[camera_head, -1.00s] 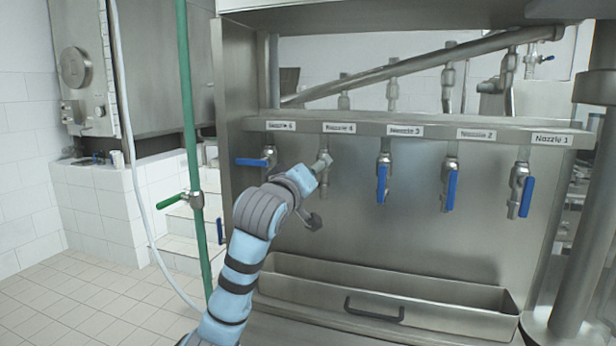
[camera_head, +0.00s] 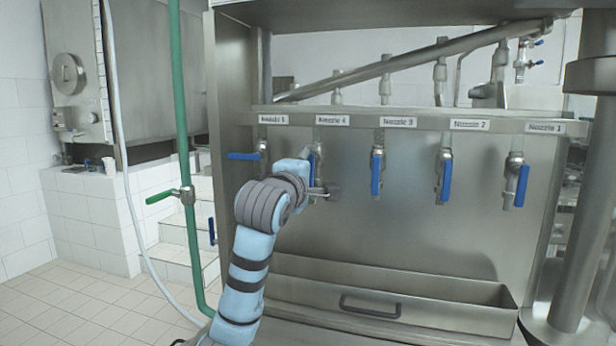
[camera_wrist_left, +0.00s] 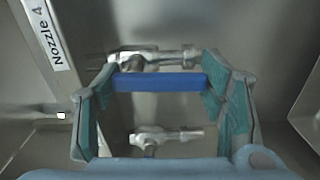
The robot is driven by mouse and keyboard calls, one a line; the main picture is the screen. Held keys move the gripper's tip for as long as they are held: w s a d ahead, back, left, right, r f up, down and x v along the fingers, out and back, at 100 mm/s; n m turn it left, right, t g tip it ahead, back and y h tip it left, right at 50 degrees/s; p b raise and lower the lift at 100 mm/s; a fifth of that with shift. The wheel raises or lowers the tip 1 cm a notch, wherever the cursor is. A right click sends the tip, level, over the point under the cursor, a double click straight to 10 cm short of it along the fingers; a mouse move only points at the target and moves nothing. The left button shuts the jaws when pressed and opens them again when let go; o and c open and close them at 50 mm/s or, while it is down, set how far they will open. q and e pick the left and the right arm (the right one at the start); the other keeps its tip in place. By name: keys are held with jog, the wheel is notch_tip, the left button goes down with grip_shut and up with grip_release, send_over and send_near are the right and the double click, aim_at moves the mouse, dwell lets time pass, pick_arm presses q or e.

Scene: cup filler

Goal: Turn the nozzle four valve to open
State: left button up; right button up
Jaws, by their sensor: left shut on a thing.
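The nozzle four valve hangs under the "Nozzle 4" label (camera_head: 332,120). Its blue handle (camera_head: 317,163) is mostly hidden behind my left gripper in the head view and seems to hang downward. In the left wrist view the blue handle (camera_wrist_left: 160,82) lies lengthwise between the two teal-padded fingers, beside the metal valve body (camera_wrist_left: 150,60). My left gripper (camera_head: 320,178) is at this valve, shut on the handle, with one finger near each end of it. The gripper also frames the handle in the wrist view (camera_wrist_left: 160,95). My right gripper is not in view.
Nozzle 5's blue handle (camera_head: 243,156) points left, close to my left arm. The nozzle 3 (camera_head: 376,175), nozzle 2 (camera_head: 446,181) and nozzle 1 (camera_head: 521,186) handles hang down. A steel trough (camera_head: 440,295) lies below. A green pipe (camera_head: 185,130) stands left.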

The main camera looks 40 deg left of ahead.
pick_arm(q)
jog(key=shift+d+f+n, duration=0.1)
jog(key=shift+n, duration=0.3)
jog(key=o, duration=1.2)
jog(key=v, duration=1.2)
